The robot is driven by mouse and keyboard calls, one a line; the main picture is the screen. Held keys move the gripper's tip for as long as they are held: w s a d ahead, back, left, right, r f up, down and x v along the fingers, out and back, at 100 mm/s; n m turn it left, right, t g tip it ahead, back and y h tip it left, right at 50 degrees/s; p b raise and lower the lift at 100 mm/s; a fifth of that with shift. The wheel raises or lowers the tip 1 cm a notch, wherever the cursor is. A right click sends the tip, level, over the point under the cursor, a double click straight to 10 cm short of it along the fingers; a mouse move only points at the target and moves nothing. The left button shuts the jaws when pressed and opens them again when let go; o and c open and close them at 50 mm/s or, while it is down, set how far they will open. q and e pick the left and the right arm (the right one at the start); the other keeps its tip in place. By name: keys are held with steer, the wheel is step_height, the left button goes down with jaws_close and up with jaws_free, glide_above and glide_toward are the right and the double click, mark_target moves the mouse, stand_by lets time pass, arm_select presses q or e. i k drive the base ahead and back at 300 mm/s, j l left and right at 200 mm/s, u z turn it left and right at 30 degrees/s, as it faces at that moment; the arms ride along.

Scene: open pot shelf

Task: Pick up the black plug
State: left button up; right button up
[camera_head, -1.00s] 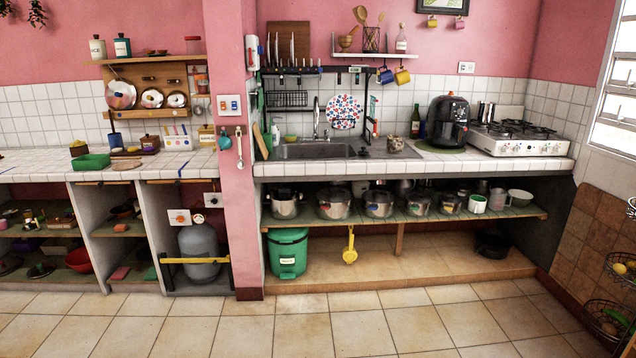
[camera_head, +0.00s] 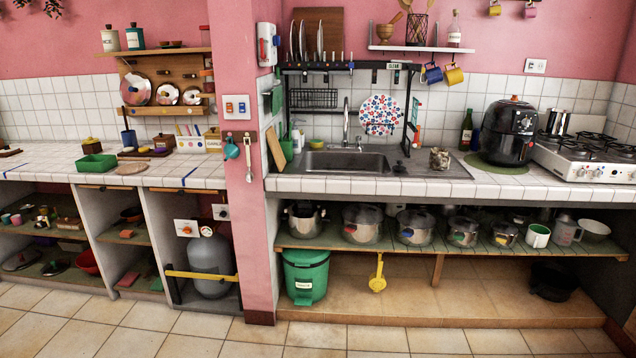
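A small dark object (camera_head: 399,168) sits on the counter at the right edge of the sink (camera_head: 345,162). It looks like the black plug, but it is too small to be sure. A patterned jar (camera_head: 439,159) stands to its right, and a round floral plate (camera_head: 381,115) is upright behind it. Neither of my grippers is in view, so nothing of mine is near the sink.
The white tiled counter (camera_head: 470,190) has a clear front edge. A black air fryer (camera_head: 508,133) and a gas stove (camera_head: 590,158) stand at right. Pots (camera_head: 362,224) line the open shelf below, with a green bin (camera_head: 305,277) underneath. The floor (camera_head: 400,340) in front is clear.

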mark_target(398, 168)
steer(key=i+l+u, duration=0.1)
steer(key=i+l, duration=0.25)
steer(key=i+l+u, duration=0.1)
steer(key=i+l, duration=0.2)
steer(key=i+l+u, duration=0.1)
steer(key=i+l, duration=0.25)
steer(key=i+l+u, duration=0.1)
steer(key=i+l, duration=0.2)
steer(key=l, duration=0.25)
steer(key=i+l+u, duration=0.1)
steer(key=i+l, duration=0.15)
steer(key=l, duration=0.15)
